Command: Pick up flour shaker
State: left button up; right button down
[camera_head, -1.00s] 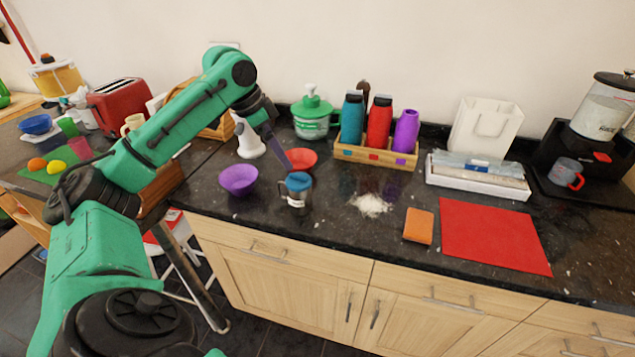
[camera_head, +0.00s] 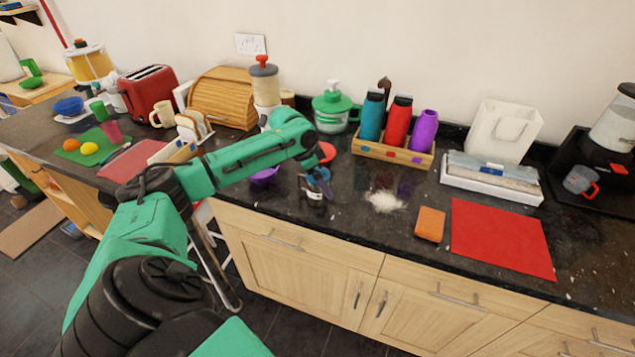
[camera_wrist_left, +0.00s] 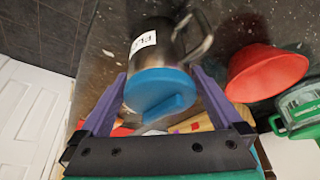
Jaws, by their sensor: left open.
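The flour shaker (camera_head: 313,190) is a metal cup with a blue lid and a handle, on the dark granite counter near its front edge. In the left wrist view the shaker (camera_wrist_left: 160,60) shows its blue lid close up, its handle and part of a white label. My left gripper (camera_head: 320,184) is at the shaker and partly hides it. In the wrist view the open purple fingers of the left gripper (camera_wrist_left: 158,74) lie on either side of the shaker. I cannot tell whether they touch it. My right gripper is not in view.
A red bowl (camera_head: 327,152) stands just behind the shaker and a purple bowl (camera_head: 265,177) to its left, partly behind my arm. Spilled flour (camera_head: 385,201), an orange sponge (camera_head: 430,224) and a red mat (camera_head: 500,238) lie to the right. A bottle crate (camera_head: 392,154) stands behind.

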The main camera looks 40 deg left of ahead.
pick_arm(q)
jog(key=c, duration=1.3)
jog(key=shift+c, duration=0.2)
jog(key=shift+r, duration=0.1)
